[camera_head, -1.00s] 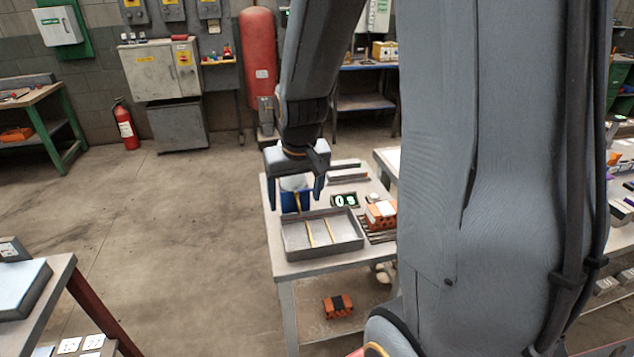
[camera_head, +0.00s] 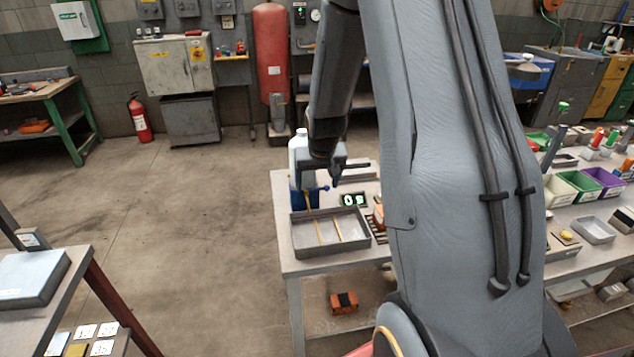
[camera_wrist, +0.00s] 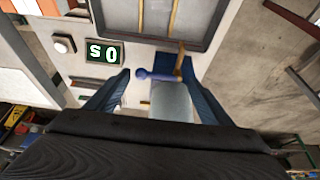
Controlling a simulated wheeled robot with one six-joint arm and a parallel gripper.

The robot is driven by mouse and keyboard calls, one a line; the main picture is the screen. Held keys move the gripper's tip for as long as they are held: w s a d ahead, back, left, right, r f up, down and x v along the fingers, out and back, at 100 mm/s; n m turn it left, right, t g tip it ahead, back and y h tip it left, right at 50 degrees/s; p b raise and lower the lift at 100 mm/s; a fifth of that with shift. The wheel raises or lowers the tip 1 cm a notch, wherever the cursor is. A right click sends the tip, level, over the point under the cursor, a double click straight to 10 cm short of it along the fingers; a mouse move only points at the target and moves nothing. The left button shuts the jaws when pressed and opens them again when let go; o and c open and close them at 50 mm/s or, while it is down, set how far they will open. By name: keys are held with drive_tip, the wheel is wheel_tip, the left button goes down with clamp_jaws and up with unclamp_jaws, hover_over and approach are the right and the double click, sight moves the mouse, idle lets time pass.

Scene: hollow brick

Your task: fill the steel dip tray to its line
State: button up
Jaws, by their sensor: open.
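The steel dip tray (camera_head: 312,246) is a shallow grey box on a small table, with two yellowish strips across it; its level and line cannot be made out. It also shows at the top of the wrist view (camera_wrist: 150,38). A white bottle-like container (camera_head: 297,150) stands behind the tray's left end, above a blue part (camera_head: 298,200). The wrist view shows a pale container (camera_wrist: 170,102) and a blue knob (camera_wrist: 148,75) between my fingers. My gripper (camera_wrist: 157,80) is open beside the container; contact cannot be told.
A display (camera_head: 353,199) reading 0 s stands behind the tray, with a round button (camera_wrist: 64,44) beside it in the wrist view. An orange brick (camera_head: 344,302) lies on the lower shelf.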

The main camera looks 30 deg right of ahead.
drive_tip(key=shift+w+f, duration=0.15)
drive_tip(key=shift+f, duration=0.15)
drive_tip(key=shift+c, duration=0.5)
drive_tip(key=c, duration=1.3)
drive_tip(key=shift+o, duration=0.2)
